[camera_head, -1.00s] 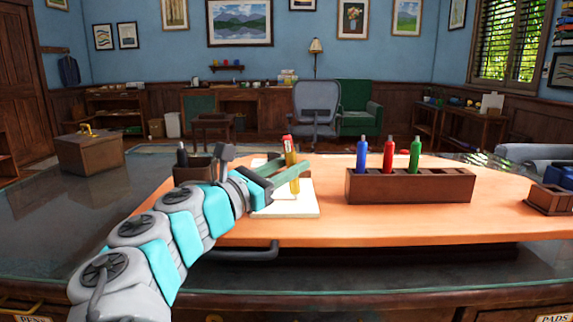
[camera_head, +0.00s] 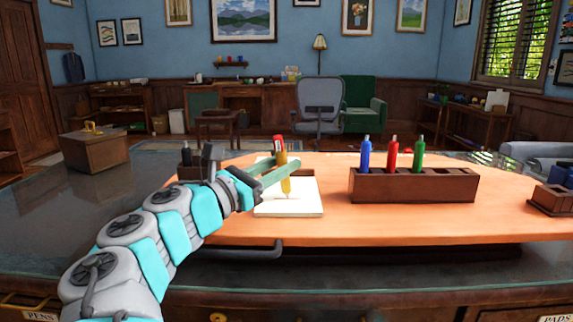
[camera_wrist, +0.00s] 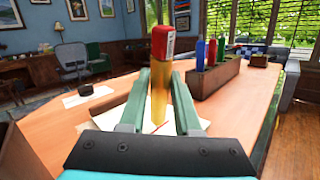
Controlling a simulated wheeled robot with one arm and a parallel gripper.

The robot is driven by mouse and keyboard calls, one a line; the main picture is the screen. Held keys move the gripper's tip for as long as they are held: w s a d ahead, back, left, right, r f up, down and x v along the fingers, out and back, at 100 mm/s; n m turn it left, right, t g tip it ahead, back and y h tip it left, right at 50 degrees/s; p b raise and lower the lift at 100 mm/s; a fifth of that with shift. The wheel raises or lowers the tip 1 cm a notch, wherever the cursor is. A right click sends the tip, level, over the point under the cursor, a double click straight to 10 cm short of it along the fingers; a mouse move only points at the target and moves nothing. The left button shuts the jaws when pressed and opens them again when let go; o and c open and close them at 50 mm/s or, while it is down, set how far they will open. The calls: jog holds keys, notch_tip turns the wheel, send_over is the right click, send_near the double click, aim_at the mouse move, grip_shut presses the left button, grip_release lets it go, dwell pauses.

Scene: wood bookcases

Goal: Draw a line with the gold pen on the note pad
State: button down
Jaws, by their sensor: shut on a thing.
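The gold pen (camera_head: 285,186) has a red top and stands nearly upright over the white note pad (camera_head: 308,208) on the orange wooden desk. My gripper (camera_head: 283,171) is shut on the pen; its green fingers are on either side of it. The pen's lower tip is at or just above the pad, and I cannot tell if it touches.
A wooden holder (camera_head: 410,188) with blue, red and green pens stands right of the pad. A smaller dark holder (camera_head: 191,168) is behind my arm on the left. Another dark holder (camera_head: 553,202) is at the right edge. The desk's front right is clear.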

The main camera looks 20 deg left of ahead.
jog(key=shift+s+a+f, duration=0.1)
jog(key=shift+a, duration=0.35)
jog(key=shift+s+a, duration=0.1)
jog(key=shift+a, duration=0.25)
notch_tip(320, 180, up, 8)
dwell(1.2)
dwell(0.7)
